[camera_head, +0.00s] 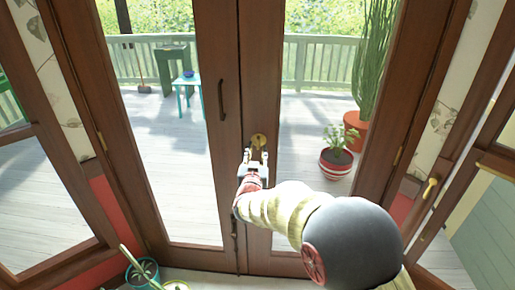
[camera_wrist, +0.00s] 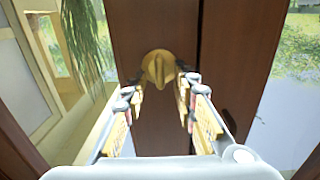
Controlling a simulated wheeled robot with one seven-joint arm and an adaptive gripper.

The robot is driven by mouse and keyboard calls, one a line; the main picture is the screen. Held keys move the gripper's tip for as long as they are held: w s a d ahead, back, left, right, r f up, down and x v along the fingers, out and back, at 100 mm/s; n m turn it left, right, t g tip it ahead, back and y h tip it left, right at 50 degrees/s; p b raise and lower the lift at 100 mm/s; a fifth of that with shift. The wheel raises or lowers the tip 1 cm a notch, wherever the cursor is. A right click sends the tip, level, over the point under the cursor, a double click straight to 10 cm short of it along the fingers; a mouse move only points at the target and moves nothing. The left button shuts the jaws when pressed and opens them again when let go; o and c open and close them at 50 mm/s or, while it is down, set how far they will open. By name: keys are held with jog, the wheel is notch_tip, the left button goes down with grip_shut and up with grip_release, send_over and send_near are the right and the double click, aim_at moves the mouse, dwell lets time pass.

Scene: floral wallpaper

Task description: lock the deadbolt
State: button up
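The deadbolt (camera_head: 258,140) is a round brass plate with a thumb-turn on the brown wooden double door (camera_head: 262,60). In the wrist view the deadbolt (camera_wrist: 158,68) shows just beyond the fingertips, its raised thumb-turn close to upright in the picture. My gripper (camera_head: 256,156) is right below the deadbolt in the head view. In the wrist view my gripper (camera_wrist: 158,84) is open, with one finger on each side of the thumb-turn's line. Nothing is between the fingers, and I cannot tell whether the tips touch the plate.
A dark vertical door handle (camera_head: 221,100) is on the left door leaf. Behind the glass are a wooden deck with a railing (camera_head: 150,60), a small teal table (camera_head: 187,82) and potted plants (camera_head: 336,160). A potted plant (camera_head: 142,272) stands inside at the lower left.

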jog(key=s, duration=0.9)
jog(key=shift+s+a, duration=0.15)
jog(key=shift+s, duration=0.05)
jog(key=s+a+f+n+g+y, duration=0.1)
jog(key=s+a+f+g+y, duration=0.2)
jog(key=f, duration=0.4)
jog(key=s+a+f+n+g+y, duration=0.1)
jog(key=s+a+f+n+g, duration=0.1)
jog(key=s+a+f+g, duration=0.3)
jog(key=s+d+f+g, duration=0.1)
jog(key=s+d+g, duration=0.15)
jog(key=s, duration=0.35)
jog(key=s+d+r+g+h+p, duration=0.15)
jog(key=s+d+r, duration=0.35)
jog(key=s+d, duration=0.6)
jog(key=s+d+r+g+h+p, duration=0.1)
jog(key=s+d+r+g, duration=0.3)
jog(key=s+d, duration=0.65)
jog(key=s+d+r+m+t+p, duration=0.1)
jog(key=s+d+r+m+t, duration=0.1)
jog(key=d+r, duration=0.5)
notch_tip(320, 180, up, 2)
jog(key=shift+s+d+r+t+h, duration=0.3)
jog(key=shift+s+t+h, duration=0.2)
jog(key=shift+t, duration=0.3)
